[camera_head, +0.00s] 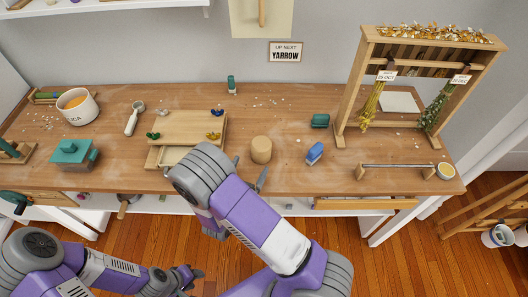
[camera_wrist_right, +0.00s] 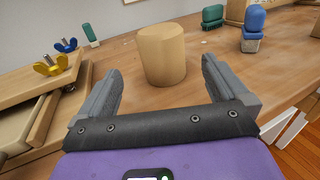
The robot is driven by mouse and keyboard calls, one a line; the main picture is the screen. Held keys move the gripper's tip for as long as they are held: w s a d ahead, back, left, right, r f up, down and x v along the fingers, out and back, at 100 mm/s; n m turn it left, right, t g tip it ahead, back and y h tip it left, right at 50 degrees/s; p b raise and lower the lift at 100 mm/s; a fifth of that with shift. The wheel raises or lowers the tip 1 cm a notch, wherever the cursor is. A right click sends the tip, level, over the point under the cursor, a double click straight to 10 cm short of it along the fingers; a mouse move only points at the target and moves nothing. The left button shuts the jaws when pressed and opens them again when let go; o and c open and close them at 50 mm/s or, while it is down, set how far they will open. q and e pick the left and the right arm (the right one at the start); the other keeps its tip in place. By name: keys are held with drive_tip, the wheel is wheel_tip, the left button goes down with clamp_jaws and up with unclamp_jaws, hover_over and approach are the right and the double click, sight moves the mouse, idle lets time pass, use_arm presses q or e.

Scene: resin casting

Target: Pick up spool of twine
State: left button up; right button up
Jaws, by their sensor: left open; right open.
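A plain tan cylinder, which looks like the spool of twine (camera_head: 261,149), stands upright on the wooden workbench (camera_head: 290,118) near its front edge. In the right wrist view the spool (camera_wrist_right: 162,50) is straight ahead, centred beyond the fingertips. My right gripper (camera_wrist_right: 160,68) is open and empty, its two grey fingers pointing at the spool from the front. In the head view, my right forearm hides much of this gripper. My left gripper (camera_head: 190,278) is open, low in front of the bench and far from the spool.
Left of the spool is a wooden box (camera_head: 185,127) with blue and yellow wing nuts. A drying rack (camera_head: 347,95) stands further right.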

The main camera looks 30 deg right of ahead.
sight(257, 156)
drive_tip(key=x, duration=0.4)
drive_tip(key=shift+w+d, duration=0.1)
drive_tip(key=shift+d, duration=0.15)
drive_tip(key=b+x, duration=0.1)
drive_tip(key=x, duration=0.4)
drive_tip(key=shift+d+f+b, duration=0.1)
drive_tip(key=shift+b, duration=0.2)
drive_tip(key=c, duration=1)
